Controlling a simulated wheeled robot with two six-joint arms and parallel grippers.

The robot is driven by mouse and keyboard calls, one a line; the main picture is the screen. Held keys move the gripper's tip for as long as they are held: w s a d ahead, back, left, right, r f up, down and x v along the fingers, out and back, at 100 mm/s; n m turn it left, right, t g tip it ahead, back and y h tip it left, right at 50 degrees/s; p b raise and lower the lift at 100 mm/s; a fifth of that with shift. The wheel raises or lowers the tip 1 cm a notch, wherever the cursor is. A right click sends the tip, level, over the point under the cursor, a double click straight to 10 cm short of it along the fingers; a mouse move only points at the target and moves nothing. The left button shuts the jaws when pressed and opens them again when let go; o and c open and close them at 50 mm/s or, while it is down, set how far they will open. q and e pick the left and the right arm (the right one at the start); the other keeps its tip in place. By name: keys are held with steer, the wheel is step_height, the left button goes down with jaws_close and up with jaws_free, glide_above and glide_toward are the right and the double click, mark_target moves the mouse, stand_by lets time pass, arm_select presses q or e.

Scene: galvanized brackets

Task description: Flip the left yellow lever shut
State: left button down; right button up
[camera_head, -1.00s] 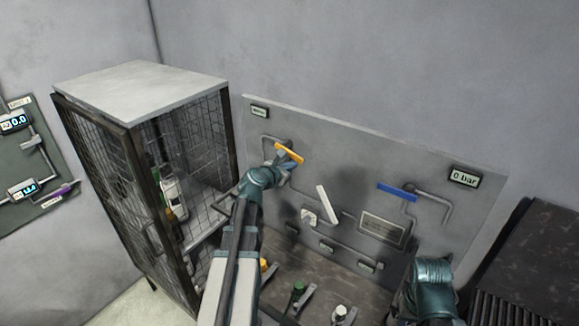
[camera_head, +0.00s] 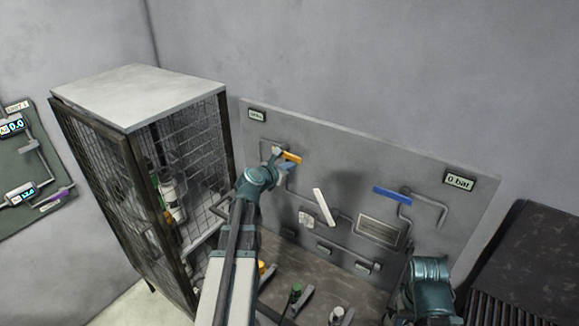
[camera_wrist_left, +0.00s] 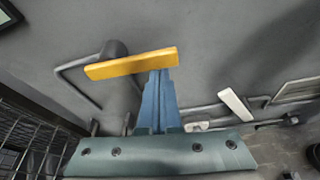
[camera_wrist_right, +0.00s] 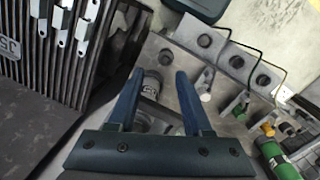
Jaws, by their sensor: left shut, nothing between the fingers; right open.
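The left yellow lever (camera_head: 292,157) is an orange-yellow bar on the grey wall panel (camera_head: 330,140), slanting down to the right in the head view. In the left wrist view the yellow lever (camera_wrist_left: 115,65) lies nearly level across the tips of my left gripper (camera_wrist_left: 160,74). That gripper is shut and empty, its blue fingers together right at the lever's lower edge; whether they touch cannot be told.
A white lever (camera_head: 323,207) and a blue lever (camera_head: 393,196) sit further right on the panel among grey pipes. A "0 bar" display (camera_head: 459,181) is at upper right. A mesh cage (camera_head: 150,170) stands close left of my left arm. Small valves (camera_head: 296,291) stand on the bench below.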

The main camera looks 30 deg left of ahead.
arm_select(q)
steer(key=shift+r, duration=0.15)
steer(key=shift+w+a+r+p, duration=0.25)
steer(key=shift+r+p, duration=0.4)
steer(key=shift+p, duration=0.2)
steer(key=shift+f, duration=0.15)
step_height(320, 180, down, 5)
steer(key=b, duration=0.5)
steer(key=p+v, duration=0.3)
steer(key=v, duration=0.7)
steer(key=shift+s+r+p, duration=0.2)
steer(key=shift+r+p, duration=0.05)
steer(key=shift+p, duration=0.1)
